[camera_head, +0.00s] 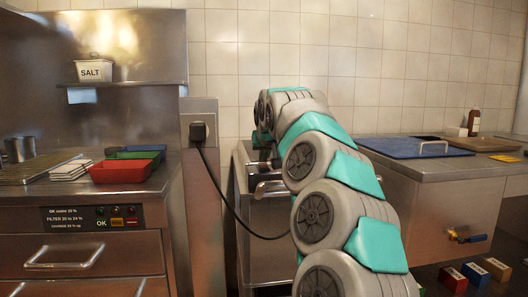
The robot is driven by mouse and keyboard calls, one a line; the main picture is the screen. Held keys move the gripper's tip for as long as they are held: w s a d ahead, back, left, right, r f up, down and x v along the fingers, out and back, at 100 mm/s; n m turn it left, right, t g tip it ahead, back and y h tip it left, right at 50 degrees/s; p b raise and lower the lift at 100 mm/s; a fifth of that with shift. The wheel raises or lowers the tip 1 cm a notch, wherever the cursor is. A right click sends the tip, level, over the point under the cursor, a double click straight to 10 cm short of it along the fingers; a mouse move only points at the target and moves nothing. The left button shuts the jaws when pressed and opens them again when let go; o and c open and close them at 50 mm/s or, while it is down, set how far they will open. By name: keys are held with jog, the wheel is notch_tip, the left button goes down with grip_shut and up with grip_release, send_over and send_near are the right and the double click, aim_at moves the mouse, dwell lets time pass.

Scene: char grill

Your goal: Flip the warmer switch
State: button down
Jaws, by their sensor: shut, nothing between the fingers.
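I cannot make out a warmer switch in the head view. A steel unit (262,225) with bar handles stands in the middle, partly hidden behind my arm, and its front is mostly covered. My arm reaches from the bottom right up and away to this unit. My gripper's fingers cannot be made out, as the end of the arm is hidden behind its own links near the unit's top. A dark panel (70,218) with small coloured buttons and an "OK" label is on the left counter's front, far from my arm.
Red (122,172) and green trays and a white stack (70,170) sit on the left counter. A black plug (198,132) with a hanging cord (230,205) is left of my arm. At right are a blue lid (400,148), a brass tap (465,236) and small coloured boxes (475,274).

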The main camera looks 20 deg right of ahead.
jog(key=shift+f, duration=0.15)
jog(key=shift+w+d+f+b, duration=0.1)
jog(key=shift+d+f+b, duration=0.05)
jog(key=shift+f+b, duration=0.15)
jog(key=shift+r, duration=0.1)
jog(key=shift+w, duration=0.2)
jog(key=shift+w+d+r+p, duration=0.15)
jog(key=shift+w+r+p, duration=0.1)
jog(key=shift+w+p, duration=0.45)
jog(key=shift+s, duration=0.15)
